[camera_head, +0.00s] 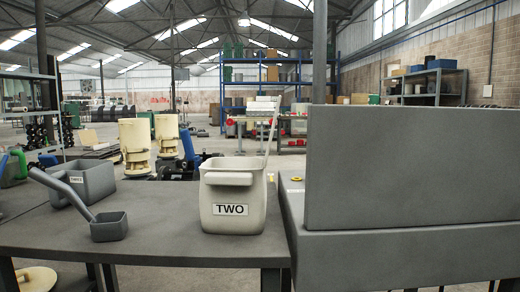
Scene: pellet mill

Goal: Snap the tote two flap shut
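The cream tote labelled TWO (231,208) stands upright on the dark grey table, a little left of the picture's middle. A lip or handle juts from its front, just above the label. A thin pale flap (271,125) rises steeply from the tote's right rear side, tilted slightly right, so the tote looks open. The inside of the tote is mostly hidden by its front wall. Neither of my grippers is in view, and nothing of mine touches the tote or the flap.
A grey scoop (108,227) with a long handle lies left on the table (165,212), before a grey labelled bin (92,180). A tall grey panel (410,165) on a grey block (400,255) stands close right of the tote. Table space between scoop and tote is clear.

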